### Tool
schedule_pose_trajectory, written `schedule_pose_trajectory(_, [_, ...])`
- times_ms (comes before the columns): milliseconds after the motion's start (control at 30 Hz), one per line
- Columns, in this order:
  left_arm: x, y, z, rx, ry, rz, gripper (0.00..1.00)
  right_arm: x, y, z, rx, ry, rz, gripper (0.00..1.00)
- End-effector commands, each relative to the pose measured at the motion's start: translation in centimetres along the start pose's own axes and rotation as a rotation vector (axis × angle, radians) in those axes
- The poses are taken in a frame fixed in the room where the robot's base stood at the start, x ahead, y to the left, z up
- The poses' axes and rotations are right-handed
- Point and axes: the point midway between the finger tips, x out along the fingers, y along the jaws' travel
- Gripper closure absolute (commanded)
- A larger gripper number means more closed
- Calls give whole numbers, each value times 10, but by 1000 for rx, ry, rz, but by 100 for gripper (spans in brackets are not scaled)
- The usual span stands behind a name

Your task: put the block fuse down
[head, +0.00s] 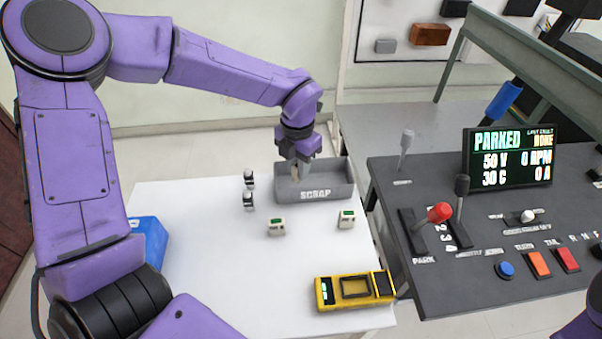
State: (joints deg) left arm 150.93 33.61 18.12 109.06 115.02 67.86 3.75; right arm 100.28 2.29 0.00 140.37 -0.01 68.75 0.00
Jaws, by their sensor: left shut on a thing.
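My left gripper (299,168) points down at the grey bin marked SCRAP (315,193), at the back of the white table. Its fingertips are at or just inside the bin's opening. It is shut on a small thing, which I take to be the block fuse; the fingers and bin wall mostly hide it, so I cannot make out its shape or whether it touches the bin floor. My right gripper is not in view.
A yellow meter (354,290) lies in front; a blue box (148,241) is at left. A control console (480,240) stands right.

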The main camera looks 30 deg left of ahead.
Motion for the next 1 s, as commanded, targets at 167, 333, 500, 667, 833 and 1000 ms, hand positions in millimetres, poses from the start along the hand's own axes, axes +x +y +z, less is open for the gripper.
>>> schedule_pose_trajectory(167, [18, 6, 13, 0, 2, 0, 100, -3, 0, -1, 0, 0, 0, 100])
schedule_pose_trajectory(333, [40, 9, 19, 2, 5, 2, 100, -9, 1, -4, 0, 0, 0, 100])
schedule_pose_trajectory(500, [56, 9, 19, 0, 1, 1, 100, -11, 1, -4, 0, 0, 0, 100])
schedule_pose_trajectory(667, [56, 9, 19, 0, 0, 0, 100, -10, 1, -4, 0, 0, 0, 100])
schedule_pose_trajectory(833, [60, 9, 19, 1, 0, 0, 68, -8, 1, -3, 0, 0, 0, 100])
schedule_pose_trajectory(1000, [60, 9, 19, 1, 0, 0, 49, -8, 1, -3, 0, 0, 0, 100])
